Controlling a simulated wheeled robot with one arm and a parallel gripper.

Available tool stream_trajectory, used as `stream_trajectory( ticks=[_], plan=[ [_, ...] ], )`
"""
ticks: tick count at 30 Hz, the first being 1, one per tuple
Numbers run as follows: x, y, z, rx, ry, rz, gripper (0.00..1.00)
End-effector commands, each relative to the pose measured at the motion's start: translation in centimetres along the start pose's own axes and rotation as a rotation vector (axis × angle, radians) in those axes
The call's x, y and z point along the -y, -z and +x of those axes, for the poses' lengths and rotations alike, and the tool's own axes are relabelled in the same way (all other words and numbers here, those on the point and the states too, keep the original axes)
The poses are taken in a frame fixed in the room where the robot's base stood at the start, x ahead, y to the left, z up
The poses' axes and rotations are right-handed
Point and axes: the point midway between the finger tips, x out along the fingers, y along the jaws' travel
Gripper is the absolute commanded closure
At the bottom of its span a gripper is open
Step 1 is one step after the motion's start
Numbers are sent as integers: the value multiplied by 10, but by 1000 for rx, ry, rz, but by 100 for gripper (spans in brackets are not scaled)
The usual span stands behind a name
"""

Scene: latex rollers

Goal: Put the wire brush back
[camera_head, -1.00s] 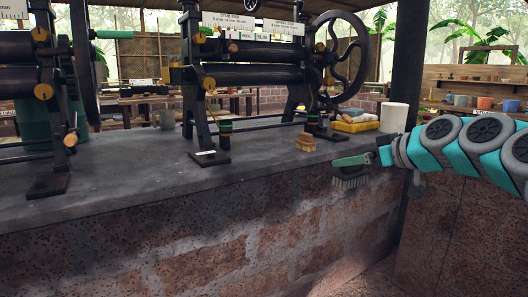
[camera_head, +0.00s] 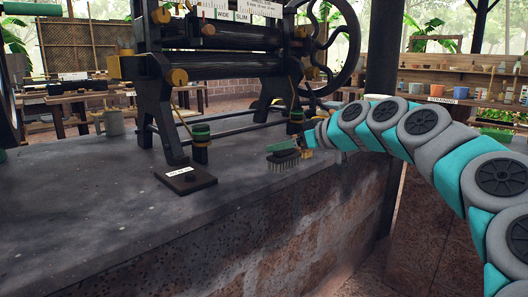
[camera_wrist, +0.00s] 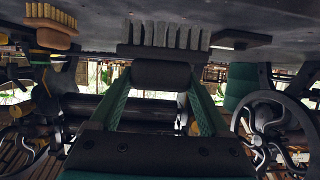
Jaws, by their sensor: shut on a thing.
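The wire brush has a dark block and grey bristles, which point down in the head view (camera_head: 284,163). My gripper (camera_head: 277,149) is shut on its block and holds it level at the bench's front edge, beside the roller machine. In the wrist view, which is upside down, the block of the wire brush (camera_wrist: 161,73) sits between the green fingers of my gripper (camera_wrist: 160,88). Its bristles reach toward the bench top; I cannot tell if they touch. A wooden brush with yellow bristles (camera_wrist: 50,24) stands on the bench to the left in that view.
The stone bench (camera_head: 90,205) is clear at its front left. The black roller machine (camera_head: 225,65) stands on it, with a dark foot plate (camera_head: 174,181) near the front edge. A dark post (camera_head: 385,60) rises behind my arm. Shelves (camera_head: 465,85) stand far right.

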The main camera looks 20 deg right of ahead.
Motion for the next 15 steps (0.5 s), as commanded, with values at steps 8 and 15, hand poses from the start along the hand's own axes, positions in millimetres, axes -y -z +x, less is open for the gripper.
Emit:
stream_trajectory(
  ticks=[8,15],
  plan=[
    [-24,17,53,2,3,0,79],
    [-42,27,90,2,0,0,79]
  ],
)
